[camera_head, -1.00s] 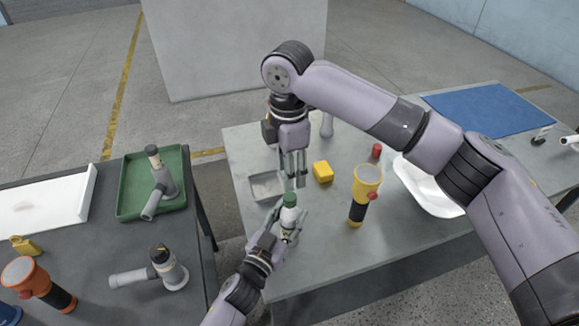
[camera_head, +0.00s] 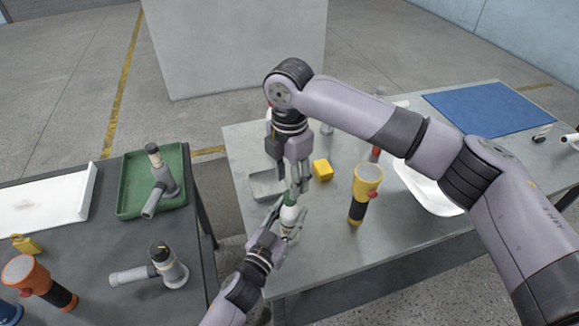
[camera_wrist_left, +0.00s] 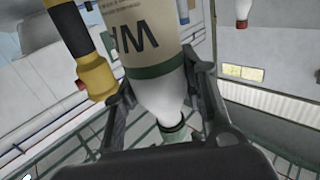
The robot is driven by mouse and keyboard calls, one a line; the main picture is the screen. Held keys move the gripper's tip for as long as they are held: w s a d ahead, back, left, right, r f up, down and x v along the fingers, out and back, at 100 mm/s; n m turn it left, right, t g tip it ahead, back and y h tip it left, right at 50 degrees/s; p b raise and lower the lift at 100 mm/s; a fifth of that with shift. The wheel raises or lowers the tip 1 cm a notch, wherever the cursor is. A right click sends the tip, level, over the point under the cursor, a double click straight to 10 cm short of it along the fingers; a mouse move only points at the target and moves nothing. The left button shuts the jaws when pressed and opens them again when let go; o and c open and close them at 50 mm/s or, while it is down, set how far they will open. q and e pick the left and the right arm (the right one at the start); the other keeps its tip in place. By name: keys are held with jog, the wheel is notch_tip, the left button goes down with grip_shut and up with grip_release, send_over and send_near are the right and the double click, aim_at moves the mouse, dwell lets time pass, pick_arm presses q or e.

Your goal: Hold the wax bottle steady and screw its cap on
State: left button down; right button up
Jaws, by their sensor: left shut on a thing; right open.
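The wax bottle (camera_head: 289,214) is white with a green cap (camera_head: 291,198) at its top, and it stands near the front left of the right-hand table. My left gripper (camera_head: 283,226) is shut on the bottle from the front left. In the left wrist view the bottle (camera_wrist_left: 145,50) shows a beige label with a green band and a white shoulder between the fingers. My right gripper (camera_head: 295,190) points down from above, open, with its fingers at the cap and partly hiding it. I cannot tell whether the fingers touch the cap or how tightly it sits.
A grey shallow tray (camera_head: 268,186) lies just behind left of the bottle. A yellow box (camera_head: 322,170) and a yellow flashlight (camera_head: 366,182) stand to the right, before a white tray (camera_head: 430,190). The front right tabletop is clear.

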send_over(288, 214)
jog(key=w, duration=0.2)
jog(key=shift+s+d+f, duration=0.1)
jog(key=shift+f, duration=1.1)
jog(key=shift+d+f, duration=0.1)
jog(key=shift+f, duration=1.05)
jog(key=shift+c, duration=0.5)
grip_shut()
